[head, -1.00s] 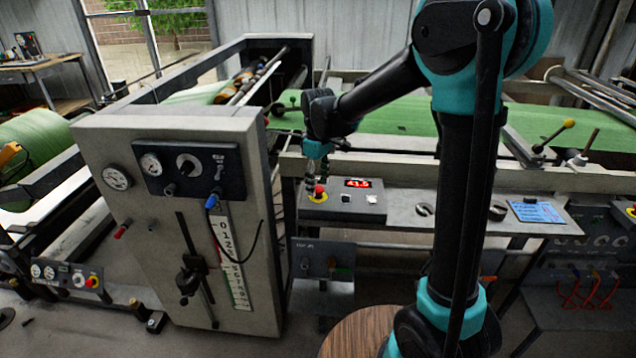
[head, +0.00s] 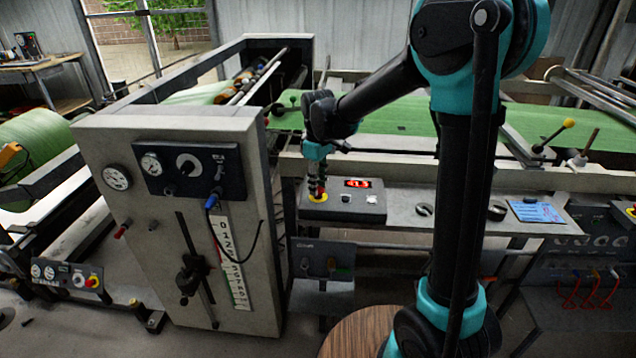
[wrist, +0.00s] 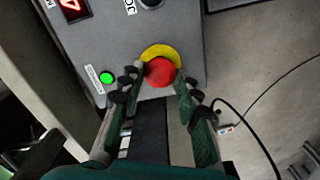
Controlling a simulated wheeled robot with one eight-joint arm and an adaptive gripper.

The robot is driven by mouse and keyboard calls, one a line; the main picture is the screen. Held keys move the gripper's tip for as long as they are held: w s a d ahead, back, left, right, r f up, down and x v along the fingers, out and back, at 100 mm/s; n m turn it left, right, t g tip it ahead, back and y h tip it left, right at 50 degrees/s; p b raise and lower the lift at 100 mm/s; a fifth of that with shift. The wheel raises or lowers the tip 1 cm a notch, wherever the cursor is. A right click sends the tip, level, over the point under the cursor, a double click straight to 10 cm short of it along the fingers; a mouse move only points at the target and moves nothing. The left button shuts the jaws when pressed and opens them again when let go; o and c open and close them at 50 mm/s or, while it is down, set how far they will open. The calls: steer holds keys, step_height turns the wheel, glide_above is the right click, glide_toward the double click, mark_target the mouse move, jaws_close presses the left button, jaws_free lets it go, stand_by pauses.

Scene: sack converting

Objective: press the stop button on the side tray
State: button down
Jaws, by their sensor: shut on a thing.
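The red stop button (wrist: 160,72) stands on a yellow round base (wrist: 160,52) at the edge of a grey control box (wrist: 187,30) in the wrist view. In the head view the control box (head: 345,212) sits on the side tray (head: 400,205), and the yellow base (head: 318,198) shows at its left end. My gripper (wrist: 160,84) has one finger on each side of the red button and is shut on it. In the head view my gripper (head: 317,190) points down over the button and mostly hides it.
A green lit lamp (wrist: 106,77) and a red number display (wrist: 73,9) are on the box near the fingers. A grey machine cabinet (head: 180,250) stands left of the tray. A dark cable (wrist: 245,122) hangs right of the gripper. A blue sheet (head: 536,211) lies farther right.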

mark_target(318, 188)
steer(key=shift+f, duration=0.3)
steer(key=c, duration=1.1)
jaws_free()
steer(key=shift+o, duration=0.2)
step_height(318, 188, up, 12)
steer(key=s+d+f+m+t, duration=0.2)
steer(key=s+d+f+m, duration=0.4)
steer(key=s+d+f, duration=0.3)
steer(key=s+d+f+m+t, duration=0.2)
steer(key=s+d+f+m, duration=0.4)
steer(key=d, duration=0.9)
steer(key=s+f, duration=0.3)
steer(key=s, duration=0.1)
steer(key=shift+s+f, duration=0.15)
steer(key=shift+s, duration=0.05)
